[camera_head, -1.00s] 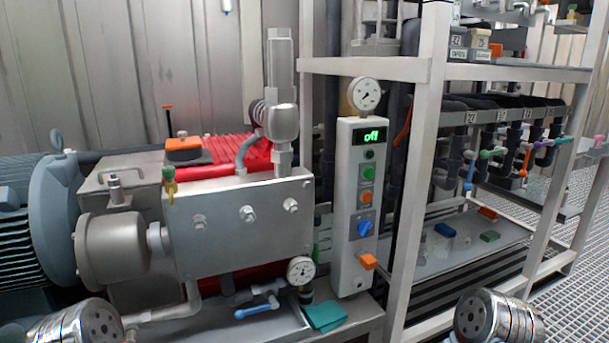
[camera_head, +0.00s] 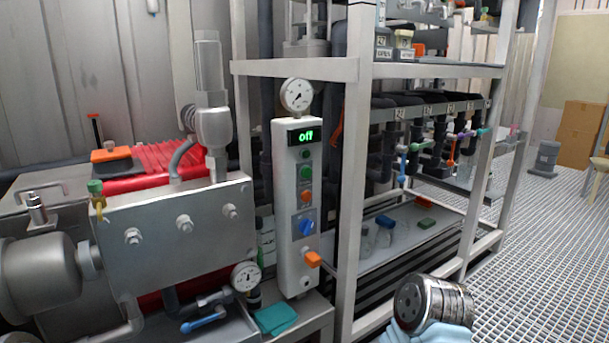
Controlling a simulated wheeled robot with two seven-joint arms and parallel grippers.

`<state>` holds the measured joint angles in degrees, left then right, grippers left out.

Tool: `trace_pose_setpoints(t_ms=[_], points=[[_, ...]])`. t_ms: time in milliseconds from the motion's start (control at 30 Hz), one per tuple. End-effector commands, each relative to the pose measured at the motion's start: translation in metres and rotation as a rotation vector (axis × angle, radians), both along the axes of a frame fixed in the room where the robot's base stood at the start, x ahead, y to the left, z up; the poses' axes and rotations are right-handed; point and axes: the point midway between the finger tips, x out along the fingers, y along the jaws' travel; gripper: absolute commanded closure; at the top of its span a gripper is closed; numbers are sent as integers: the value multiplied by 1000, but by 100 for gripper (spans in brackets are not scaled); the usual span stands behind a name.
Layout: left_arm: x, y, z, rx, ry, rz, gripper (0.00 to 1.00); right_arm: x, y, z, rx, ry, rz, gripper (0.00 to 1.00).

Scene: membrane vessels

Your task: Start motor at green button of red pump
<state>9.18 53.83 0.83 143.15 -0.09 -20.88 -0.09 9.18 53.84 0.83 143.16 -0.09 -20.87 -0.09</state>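The red pump (camera_head: 165,160) stands at the left, its red ribbed housing partly hidden behind a metal block (camera_head: 175,228). To its right is a tall white control box (camera_head: 293,270) with a display (camera_head: 301,136) reading "off" in green. Below the display are a small green lamp or button (camera_head: 305,154), a larger green button (camera_head: 306,173), an orange button (camera_head: 306,195) and a blue rotary switch (camera_head: 307,225). Nothing touches or covers the buttons. A round metal part of my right arm shows at the bottom right, well apart from the box. No gripper fingers are visible.
A pressure gauge (camera_head: 297,96) sits above the control box and an orange connector (camera_head: 312,259) low on it. A white shelving frame (camera_head: 352,200) with pipes and coloured valves stands just right. A teal cloth (camera_head: 276,318) lies below. The grating floor (camera_head: 530,260) at the right is open.

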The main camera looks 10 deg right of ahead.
Motion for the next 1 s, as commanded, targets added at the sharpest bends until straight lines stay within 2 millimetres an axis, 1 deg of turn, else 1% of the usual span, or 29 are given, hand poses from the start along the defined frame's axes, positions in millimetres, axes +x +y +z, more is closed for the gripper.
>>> trace_pose_setpoints(t_ms=[433,600,700,1000], points=[[0,0,0,0,0,0,57,0,0,0,0,0,0,61],[0,0,0,0,0,0,57,0,0,0,0,0,0,87],[0,0,0,0,0,0,57,0,0,0,0,0,0,100],[0,0,0,0,0,0,57,0,0,0,0,0,0,100]])
